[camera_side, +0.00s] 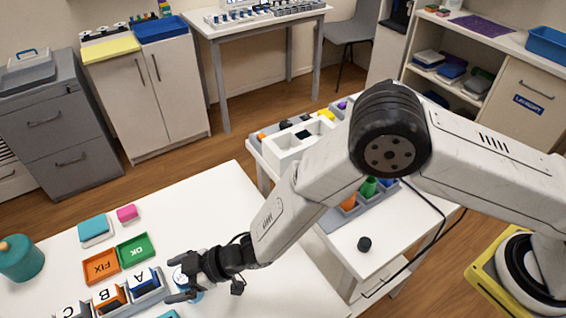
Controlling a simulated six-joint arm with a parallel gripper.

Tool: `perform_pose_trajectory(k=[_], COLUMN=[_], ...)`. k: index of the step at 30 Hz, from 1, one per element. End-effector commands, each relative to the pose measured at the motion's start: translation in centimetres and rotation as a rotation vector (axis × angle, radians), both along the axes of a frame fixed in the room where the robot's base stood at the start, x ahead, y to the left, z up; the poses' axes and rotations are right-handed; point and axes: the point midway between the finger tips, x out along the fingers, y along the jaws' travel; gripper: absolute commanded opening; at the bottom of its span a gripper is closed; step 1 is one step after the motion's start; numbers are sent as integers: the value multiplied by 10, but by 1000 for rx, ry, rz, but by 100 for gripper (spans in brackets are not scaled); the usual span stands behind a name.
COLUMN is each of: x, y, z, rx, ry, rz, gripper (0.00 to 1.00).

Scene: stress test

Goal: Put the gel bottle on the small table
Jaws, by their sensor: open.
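My gripper (177,280) is at the right part of the near white table, with its fingers spread to the left. A small white and light-blue object (195,296), which may be the gel bottle, shows between and under the fingers. The gripper hides much of it, so I cannot tell its full shape or whether the fingers touch it. The small table (385,262) is white and stands right of the near table, partly behind my arm. A small black item lies on its bare front part.
The near table (215,205) also carries an orange FIX tray (101,267), a green OK tray (136,250), lettered bins (110,297), a teal box (95,229), a pink block (127,213) and a teal jar (20,258). The small table holds a white divided box (285,152) and coloured cones (369,187).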

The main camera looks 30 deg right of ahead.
Motion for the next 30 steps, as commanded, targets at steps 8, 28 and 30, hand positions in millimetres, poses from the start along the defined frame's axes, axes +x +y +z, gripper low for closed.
perform_pose_trajectory(k=[8,28,30], x=[0,0,0], y=[0,0,0], z=[0,11,16], rx=[0,1,2], ry=[0,-2,-2], rz=[0,0,0], gripper=[36,0,0])
